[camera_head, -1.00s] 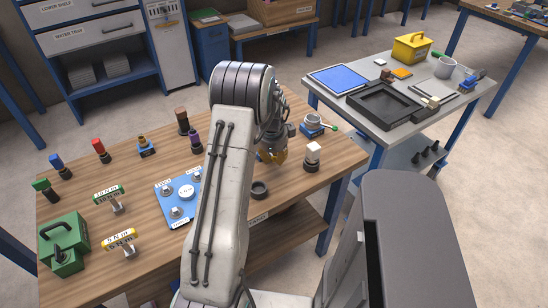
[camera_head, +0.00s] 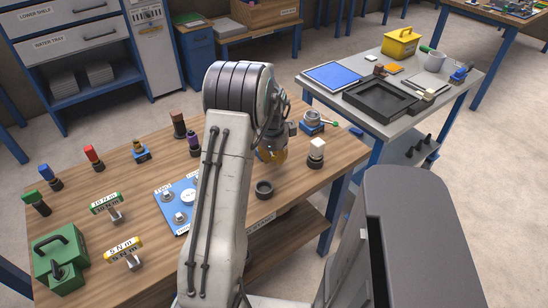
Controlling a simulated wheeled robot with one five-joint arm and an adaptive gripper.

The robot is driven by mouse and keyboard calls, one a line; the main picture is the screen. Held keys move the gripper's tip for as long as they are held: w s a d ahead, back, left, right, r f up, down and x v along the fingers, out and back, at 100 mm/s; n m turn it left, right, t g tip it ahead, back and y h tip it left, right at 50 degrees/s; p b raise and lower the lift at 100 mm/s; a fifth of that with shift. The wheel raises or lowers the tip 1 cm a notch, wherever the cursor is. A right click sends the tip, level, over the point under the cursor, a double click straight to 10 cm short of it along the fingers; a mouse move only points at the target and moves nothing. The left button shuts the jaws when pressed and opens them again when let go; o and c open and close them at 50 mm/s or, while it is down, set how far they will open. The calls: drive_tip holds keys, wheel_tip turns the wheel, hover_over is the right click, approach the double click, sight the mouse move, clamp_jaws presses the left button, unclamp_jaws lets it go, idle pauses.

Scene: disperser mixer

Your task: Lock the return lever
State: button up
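A small blue fixture (camera_head: 310,129) with a round metal top stands near the back right corner of the wooden bench. A thin lever with a green tip (camera_head: 335,124) sticks out from it to the right. No label names it, so I cannot tell for sure that it is the return lever, or whether it is locked. My gripper (camera_head: 272,155) hangs over the bench, left of and nearer than this fixture, and apart from the lever. It is partly hidden by my arm, and its finger opening is too small to tell.
A white-topped dark post (camera_head: 316,152) stands right of my gripper, and a dark ring (camera_head: 264,189) lies in front. A blue plate (camera_head: 165,205) with metal knobs is partly behind my arm. A grey table (camera_head: 437,112) with trays stands to the right.

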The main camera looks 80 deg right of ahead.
drive_tip(key=o, duration=0.5)
wheel_tip(320, 180, up, 12)
drive_tip(key=a, duration=0.2)
drive_tip(key=shift+a+f, duration=0.15)
idle(0.4)
drive_tip(key=shift+o, duration=0.4)
